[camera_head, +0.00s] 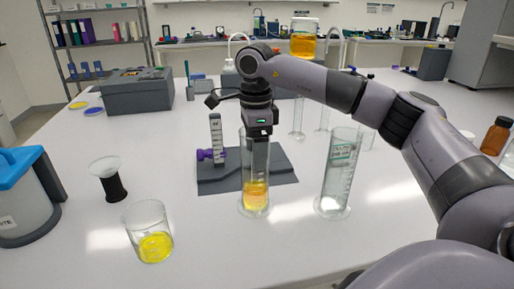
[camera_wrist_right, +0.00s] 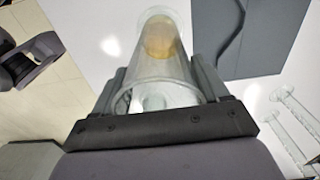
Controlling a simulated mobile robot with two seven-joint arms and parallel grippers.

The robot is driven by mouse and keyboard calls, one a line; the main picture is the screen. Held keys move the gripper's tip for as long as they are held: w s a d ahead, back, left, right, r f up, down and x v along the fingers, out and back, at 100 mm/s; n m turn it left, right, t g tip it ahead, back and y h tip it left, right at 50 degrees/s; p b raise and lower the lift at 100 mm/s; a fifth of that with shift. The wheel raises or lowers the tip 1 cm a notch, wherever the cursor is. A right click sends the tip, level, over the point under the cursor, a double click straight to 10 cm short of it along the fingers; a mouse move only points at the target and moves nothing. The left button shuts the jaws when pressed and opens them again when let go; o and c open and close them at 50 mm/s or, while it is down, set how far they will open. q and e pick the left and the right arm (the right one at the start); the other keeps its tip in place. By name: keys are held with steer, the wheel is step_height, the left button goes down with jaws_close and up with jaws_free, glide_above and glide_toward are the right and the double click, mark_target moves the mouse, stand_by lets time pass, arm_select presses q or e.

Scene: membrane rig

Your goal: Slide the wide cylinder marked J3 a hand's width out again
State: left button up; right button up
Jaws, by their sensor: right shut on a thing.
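My right gripper (camera_head: 257,160) reaches down from above and is shut on a tall clear cylinder (camera_head: 256,200) with yellow-orange liquid at its bottom. The cylinder stands upright on the white table, at the front edge of a dark grey mat. In the right wrist view, the fingers of the right gripper (camera_wrist_right: 163,78) lie on either side of the cylinder (camera_wrist_right: 155,72) near its open rim. A wider empty cylinder (camera_head: 339,176) with a green-marked label stands to the right. I cannot read J3 on either cylinder. My left gripper is not in view.
The grey mat (camera_head: 220,184) bears a small upright stand (camera_head: 216,140) with a purple knob. A beaker of yellow liquid (camera_head: 150,233) and a black-waisted funnel-shaped thing (camera_head: 108,180) stand at left. A blue-lidded bin (camera_head: 22,203) is at far left.

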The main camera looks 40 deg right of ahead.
steer(key=o, duration=1.4)
steer(key=shift+r, duration=0.1)
steer(key=shift+r+b, duration=0.3)
steer(key=shift+r, duration=3.25)
